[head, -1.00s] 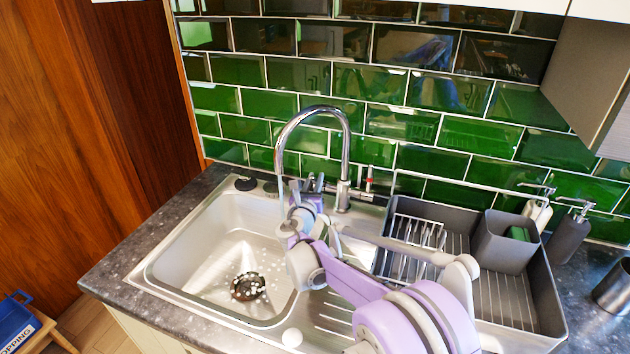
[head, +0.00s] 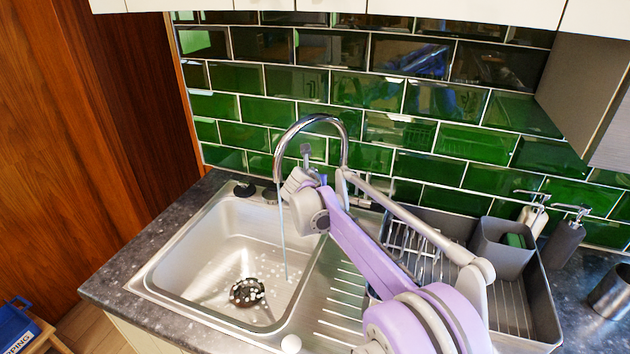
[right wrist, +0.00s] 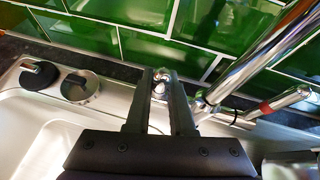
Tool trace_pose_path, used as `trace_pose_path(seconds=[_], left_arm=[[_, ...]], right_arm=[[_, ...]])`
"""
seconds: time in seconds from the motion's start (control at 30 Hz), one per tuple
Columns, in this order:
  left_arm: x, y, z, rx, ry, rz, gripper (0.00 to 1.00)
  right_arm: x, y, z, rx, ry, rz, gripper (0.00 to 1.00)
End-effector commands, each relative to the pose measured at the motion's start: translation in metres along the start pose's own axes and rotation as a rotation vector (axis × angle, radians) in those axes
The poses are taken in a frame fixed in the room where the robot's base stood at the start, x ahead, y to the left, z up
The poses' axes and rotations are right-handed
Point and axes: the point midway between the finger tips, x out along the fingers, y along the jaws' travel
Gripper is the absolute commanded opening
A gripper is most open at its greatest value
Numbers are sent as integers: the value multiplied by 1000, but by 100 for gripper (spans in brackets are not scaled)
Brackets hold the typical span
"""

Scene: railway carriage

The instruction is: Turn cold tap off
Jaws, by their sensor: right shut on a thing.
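The chrome tap (head: 345,150) arches over the sink, and a thin stream of water (head: 283,240) falls from its spout into the basin. In the right wrist view, the fingers of my right gripper (right wrist: 162,82) are shut on a chrome piece (right wrist: 159,88) left of the tap body, seemingly the cold tap handle. The fingers hide much of it. A chrome lever with a red band (right wrist: 266,107) sticks out to the right of the tap. In the head view my right arm covers the tap's base and handles. My left gripper is not in view.
The steel sink (head: 190,262) has a dark drain (head: 247,292). Green tiles line the wall. A black knob and a round metal plug control (right wrist: 80,87) sit on the sink's back rim.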

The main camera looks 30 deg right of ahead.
Motion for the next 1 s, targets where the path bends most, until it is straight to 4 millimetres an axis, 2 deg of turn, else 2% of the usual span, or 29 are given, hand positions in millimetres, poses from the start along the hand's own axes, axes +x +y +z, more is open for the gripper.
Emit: trace_pose_path(seconds=[0.13,0.43,1.0], left_arm=[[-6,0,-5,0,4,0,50],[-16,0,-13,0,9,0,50],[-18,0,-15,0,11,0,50]], right_arm=[[5,-2,8,18,102,14,0],[13,-4,12,36,243,33,0],[16,-4,12,41,286,39,0]])
